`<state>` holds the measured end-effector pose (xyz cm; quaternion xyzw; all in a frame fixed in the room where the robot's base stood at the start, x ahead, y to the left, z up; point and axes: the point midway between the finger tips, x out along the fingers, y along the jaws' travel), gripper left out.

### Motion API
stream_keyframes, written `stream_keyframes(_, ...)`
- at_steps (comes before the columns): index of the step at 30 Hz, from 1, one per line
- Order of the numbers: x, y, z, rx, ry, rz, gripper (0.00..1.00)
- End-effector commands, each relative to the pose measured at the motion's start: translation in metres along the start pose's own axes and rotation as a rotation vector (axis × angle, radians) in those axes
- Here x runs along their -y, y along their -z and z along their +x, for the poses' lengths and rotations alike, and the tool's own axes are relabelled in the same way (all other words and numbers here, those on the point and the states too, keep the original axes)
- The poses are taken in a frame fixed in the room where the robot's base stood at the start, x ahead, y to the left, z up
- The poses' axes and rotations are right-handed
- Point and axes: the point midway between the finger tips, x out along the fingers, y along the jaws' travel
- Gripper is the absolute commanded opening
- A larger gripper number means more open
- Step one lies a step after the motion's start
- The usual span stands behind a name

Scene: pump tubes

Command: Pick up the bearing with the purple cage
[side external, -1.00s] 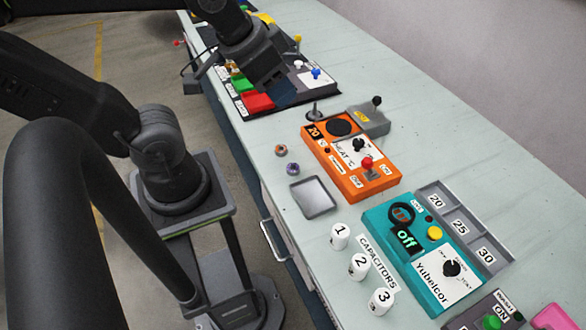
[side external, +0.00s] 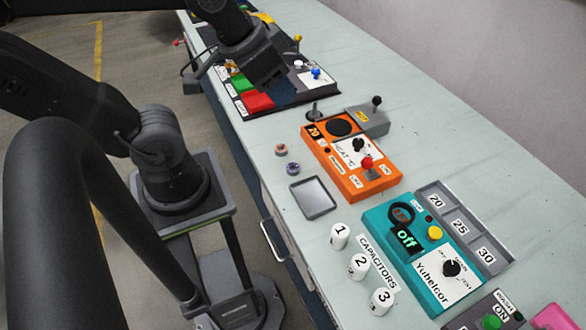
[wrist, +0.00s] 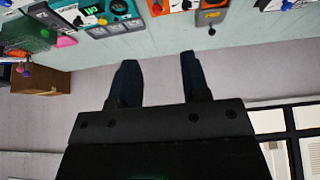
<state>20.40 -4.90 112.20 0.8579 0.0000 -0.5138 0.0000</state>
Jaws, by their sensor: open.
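Two small ring-shaped bearings lie flat on the bench, left of the orange heater box, in the side view. The nearer one (side external: 293,168) looks purplish inside. The farther one (side external: 281,149) looks reddish-orange inside. They are too small to see the cages clearly. My gripper (side external: 272,82) is over the far black panel with coloured blocks, well away from both bearings. In the wrist view my gripper (wrist: 159,78) is open, with two dark fingers apart and nothing between them. I cannot make out the bearings in the wrist view.
A grey tray (side external: 314,198) lies just in front of the bearings. The orange heater box (side external: 351,160) with a red-knobbed lever stands to their right. Three white numbered capacitors (side external: 359,267) and the teal Yubelcor box (side external: 423,255) are nearer. The bench's left edge is close to the bearings.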

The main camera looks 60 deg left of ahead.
Motion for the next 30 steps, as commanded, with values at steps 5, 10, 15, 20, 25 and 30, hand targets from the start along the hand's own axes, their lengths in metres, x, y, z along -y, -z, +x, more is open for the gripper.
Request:
stream_keyframes(5,0.0,0.0,0.0,0.0,0.0,0.0,0.54)
stream_keyframes(10,0.0,0.0,0.0,0.0,0.0,0.0,0.68)
stream_keyframes(15,0.0,0.0,0.0,0.0,0.0,0.0,0.68)
stream_keyframes(20,0.005,0.004,0.011,0.031,0.016,0.076,0.68)
stream_keyframes(25,0.022,0.014,0.052,0.149,0.044,0.379,0.68)
stream_keyframes(30,0.046,0.016,0.108,0.298,0.011,0.787,0.68)
